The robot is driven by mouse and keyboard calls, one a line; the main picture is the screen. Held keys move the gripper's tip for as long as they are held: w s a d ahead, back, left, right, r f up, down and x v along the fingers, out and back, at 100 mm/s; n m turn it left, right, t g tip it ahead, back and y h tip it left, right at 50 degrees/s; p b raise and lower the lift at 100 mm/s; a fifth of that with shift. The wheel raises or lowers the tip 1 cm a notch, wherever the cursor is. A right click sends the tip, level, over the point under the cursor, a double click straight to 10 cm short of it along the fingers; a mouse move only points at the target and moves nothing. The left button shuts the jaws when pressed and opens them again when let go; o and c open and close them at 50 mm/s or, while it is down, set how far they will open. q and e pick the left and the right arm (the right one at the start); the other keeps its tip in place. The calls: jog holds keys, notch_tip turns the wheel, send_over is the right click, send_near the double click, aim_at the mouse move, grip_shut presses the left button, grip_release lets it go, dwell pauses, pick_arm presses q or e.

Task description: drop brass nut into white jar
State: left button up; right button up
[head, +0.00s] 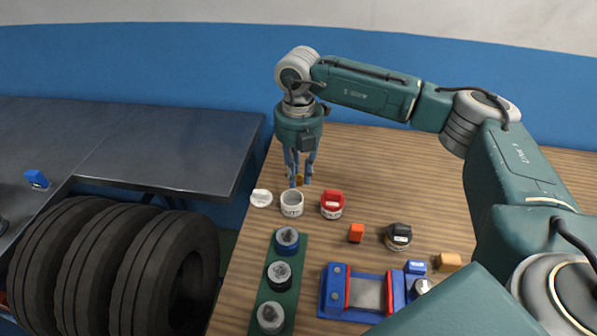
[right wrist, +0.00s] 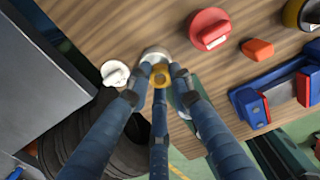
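My right gripper (head: 299,178) points down at the back left of the wooden table, just behind the white jar (head: 291,207) in the head view. Its three blue fingers (right wrist: 160,80) close around the brass nut (right wrist: 160,76), which shows as a small gold spot between the fingertips in the head view (head: 298,181). The white jar stands upright and open. In the right wrist view the white jar (right wrist: 154,53) is partly hidden behind the nut and fingertips. I cannot tell the exact height of the nut over the jar. My left gripper is not in view.
A white lid (head: 261,198) lies left of the jar, near the table edge. A red-lidded jar (head: 332,204) stands close on the right. An orange block (head: 356,232), a black-lidded jar (head: 398,236), a green rack (head: 281,316) and a blue-red fixture (head: 335,291) lie nearer.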

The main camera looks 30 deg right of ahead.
aim_at(298, 178)
jog(key=o, duration=0.4)
jog(key=shift+r, duration=0.1)
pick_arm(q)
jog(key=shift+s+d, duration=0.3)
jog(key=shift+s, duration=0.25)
pick_arm(e)
notch_tip(298, 178, up, 12)
jog(key=shift+f, duration=0.1)
jog(key=shift+f, duration=0.1)
